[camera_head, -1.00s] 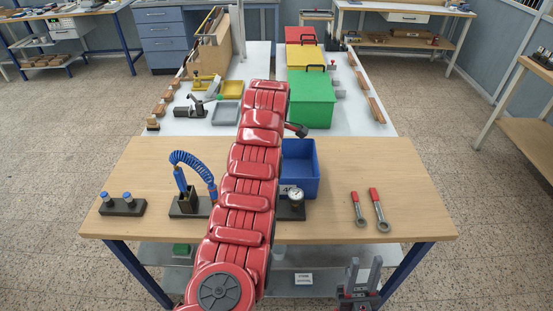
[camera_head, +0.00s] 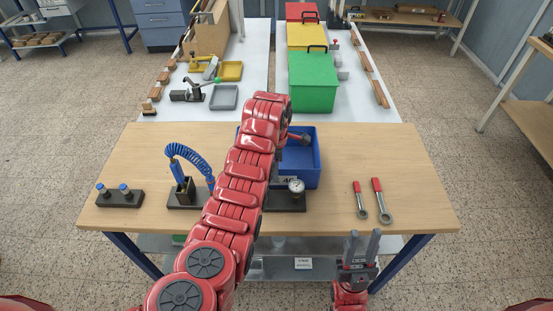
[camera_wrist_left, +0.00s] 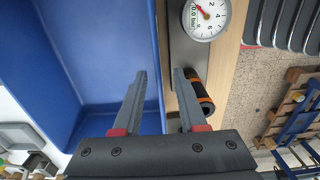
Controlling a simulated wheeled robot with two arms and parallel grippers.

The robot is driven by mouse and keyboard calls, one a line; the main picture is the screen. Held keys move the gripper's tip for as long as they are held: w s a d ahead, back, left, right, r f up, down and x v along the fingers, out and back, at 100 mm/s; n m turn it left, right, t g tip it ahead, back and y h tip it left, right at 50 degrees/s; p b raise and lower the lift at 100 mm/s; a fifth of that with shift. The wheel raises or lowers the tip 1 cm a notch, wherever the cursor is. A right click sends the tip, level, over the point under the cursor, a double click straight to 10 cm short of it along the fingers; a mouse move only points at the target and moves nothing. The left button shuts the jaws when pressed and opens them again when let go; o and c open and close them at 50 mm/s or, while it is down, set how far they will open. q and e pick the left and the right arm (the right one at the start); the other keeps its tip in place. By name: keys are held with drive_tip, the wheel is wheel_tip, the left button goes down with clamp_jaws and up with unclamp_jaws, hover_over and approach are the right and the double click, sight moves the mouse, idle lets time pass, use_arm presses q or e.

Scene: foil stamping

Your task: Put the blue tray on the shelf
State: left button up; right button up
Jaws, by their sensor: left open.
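The blue tray (camera_head: 311,174) sits on the wooden table, partly hidden behind my red left arm in the head view. Its blue wall also shows in the left wrist view (camera_wrist_left: 102,50). My left gripper (camera_wrist_left: 160,74) is open. Its fingers appear on either side of the tray's wall, one over the inside and one outside by the gauge; contact is not clear. In the head view my left arm hides most of that gripper. My right gripper (camera_head: 362,244) is open and empty, in front of the table. A grey shelf (camera_head: 262,272) lies under the tabletop.
A pressure gauge (camera_head: 297,186) on a dark base stands right in front of the tray. Two red-handled wrenches (camera_head: 368,200) lie to the right. A blue coiled hose (camera_head: 190,152) stands left of my arm. Green (camera_head: 314,84) and yellow boxes stand behind. The table's right end is clear.

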sight(276, 189)
use_arm(q)
drive_tip(key=shift+f+p, duration=0.5)
drive_tip(key=shift+f, duration=0.15)
wheel_tip(276, 189, down, 3)
drive_tip(key=shift+d+r+p, duration=0.1)
drive_tip(key=shift+p, duration=0.4)
drive_tip(key=shift+f, duration=0.95)
clamp_jaws()
drive_tip(key=shift+r, duration=0.1)
